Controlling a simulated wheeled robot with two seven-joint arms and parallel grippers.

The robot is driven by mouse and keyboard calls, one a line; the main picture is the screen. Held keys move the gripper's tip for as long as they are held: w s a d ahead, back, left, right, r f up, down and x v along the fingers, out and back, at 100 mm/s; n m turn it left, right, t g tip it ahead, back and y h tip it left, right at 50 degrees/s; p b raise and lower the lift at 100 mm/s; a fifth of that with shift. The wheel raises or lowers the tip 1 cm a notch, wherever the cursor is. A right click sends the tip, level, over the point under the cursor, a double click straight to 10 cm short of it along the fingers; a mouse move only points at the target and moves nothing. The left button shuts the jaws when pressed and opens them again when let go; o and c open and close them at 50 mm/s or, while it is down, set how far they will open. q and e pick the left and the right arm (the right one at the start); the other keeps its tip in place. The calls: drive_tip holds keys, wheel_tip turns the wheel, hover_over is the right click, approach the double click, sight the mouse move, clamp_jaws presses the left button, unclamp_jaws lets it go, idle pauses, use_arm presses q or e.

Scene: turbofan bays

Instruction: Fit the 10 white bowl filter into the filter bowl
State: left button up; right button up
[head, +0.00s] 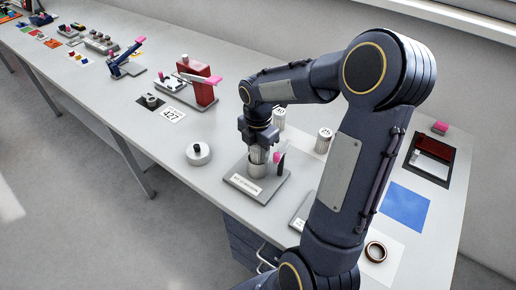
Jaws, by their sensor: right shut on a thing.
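The filter bowl (257,171) is a grey cup on a grey base plate with a white label, near the middle of the bench. My right gripper (259,149) points down right over the bowl. It is shut on a pale ribbed filter (257,157), which stands upright at the bowl's mouth. Its lower part is hidden by the bowl wall, so I cannot tell how deep it sits. Its number is not readable. Two other white filters stand behind: one marked 25 (323,141) and one partly behind my arm (279,117). My left gripper is out of view.
A pink-tipped lever (279,158) rises close beside the bowl on the right. A round grey lid with a black knob (198,153) lies to the left. A red block fixture (200,83) stands farther back. A blue sheet (404,207) and a brown ring (376,251) lie at right.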

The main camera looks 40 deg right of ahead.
drive_tip(key=shift+f, duration=0.2)
drive_tip(key=o, duration=1.6)
drive_tip(key=shift+c, duration=0.2)
drive_tip(key=shift+r, duration=0.1)
drive_tip(key=shift+r+p, duration=3)
drive_tip(key=shift+r, duration=0.45)
